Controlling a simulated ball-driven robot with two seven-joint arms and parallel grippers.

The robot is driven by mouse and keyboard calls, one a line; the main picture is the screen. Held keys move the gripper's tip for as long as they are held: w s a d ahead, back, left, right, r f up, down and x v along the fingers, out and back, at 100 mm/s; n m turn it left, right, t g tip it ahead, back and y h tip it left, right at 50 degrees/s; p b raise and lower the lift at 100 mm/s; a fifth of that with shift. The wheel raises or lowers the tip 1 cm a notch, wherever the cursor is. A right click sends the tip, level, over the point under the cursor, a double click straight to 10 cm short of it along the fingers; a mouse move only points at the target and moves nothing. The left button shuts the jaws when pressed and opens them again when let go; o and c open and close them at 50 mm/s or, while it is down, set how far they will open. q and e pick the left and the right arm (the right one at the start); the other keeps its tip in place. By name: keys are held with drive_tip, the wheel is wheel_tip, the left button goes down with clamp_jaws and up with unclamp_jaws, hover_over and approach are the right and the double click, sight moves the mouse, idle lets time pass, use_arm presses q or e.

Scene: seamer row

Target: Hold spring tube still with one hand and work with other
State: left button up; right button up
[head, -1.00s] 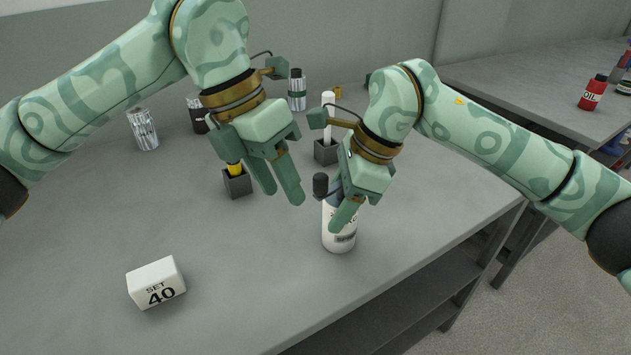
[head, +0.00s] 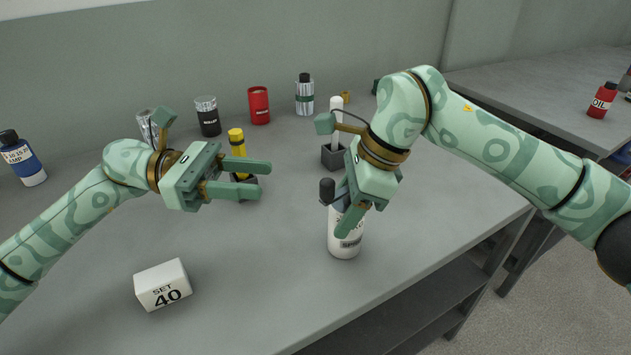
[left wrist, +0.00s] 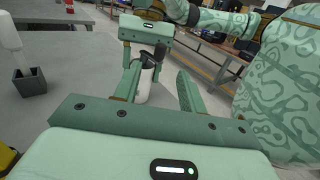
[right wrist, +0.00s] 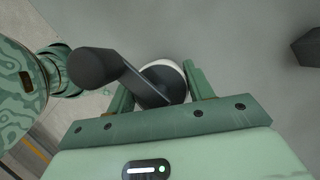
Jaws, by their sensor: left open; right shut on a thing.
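The spring tube (head: 344,241) is a white cylinder with a printed label and a dark crank handle (head: 327,190) on top. It stands upright on the grey bench. My right gripper (head: 347,218) is shut on its upper part; the jaws sit either side of it in the right wrist view, where the crank (right wrist: 98,66) reaches to the left over the white rim (right wrist: 163,67). My left gripper (head: 265,179) is open and empty, to the left of the tube and above the bench, fingers pointing toward it. The tube (left wrist: 145,88) shows between those fingers in the left wrist view.
A yellow tool (head: 237,140) stands in a dark block behind my left gripper; a white stick (head: 336,120) stands in another block (head: 333,158). A "SET 40" block (head: 162,285) lies front left. Several cans and bottles line the back. The bench front between is clear.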

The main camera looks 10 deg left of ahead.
sight(338, 192)
use_arm(q)
drive_tip(key=d, duration=1)
drive_tip(key=shift+s, duration=0.1)
clamp_jaws()
